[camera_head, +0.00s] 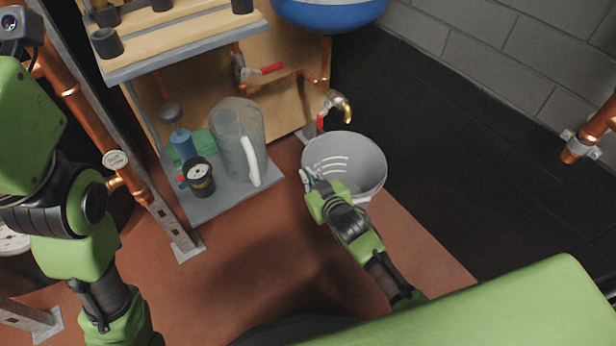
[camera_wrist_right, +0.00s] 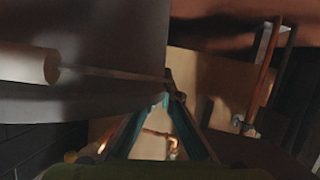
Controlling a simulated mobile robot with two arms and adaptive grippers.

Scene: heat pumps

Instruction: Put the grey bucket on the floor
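The grey bucket (camera_head: 371,160) is upright or nearly so, with its open top facing up, below and beside the brass tap. Its base is hidden, so I cannot tell whether it touches the floor (camera_head: 235,270). My right gripper (camera_head: 311,181) is at the bucket's near left rim. In the right wrist view its fingers (camera_wrist_right: 168,92) close together at the edge of the bucket's grey wall (camera_wrist_right: 90,30), where a thin wire handle with a pale grip (camera_wrist_right: 28,63) meets them. My left arm is at the left; its gripper is not in view.
A shelf unit (camera_head: 185,47) stands at the back left. The brass tap (camera_head: 340,103) is close behind the bucket. A dark wall is at right. Floor in front is clear.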

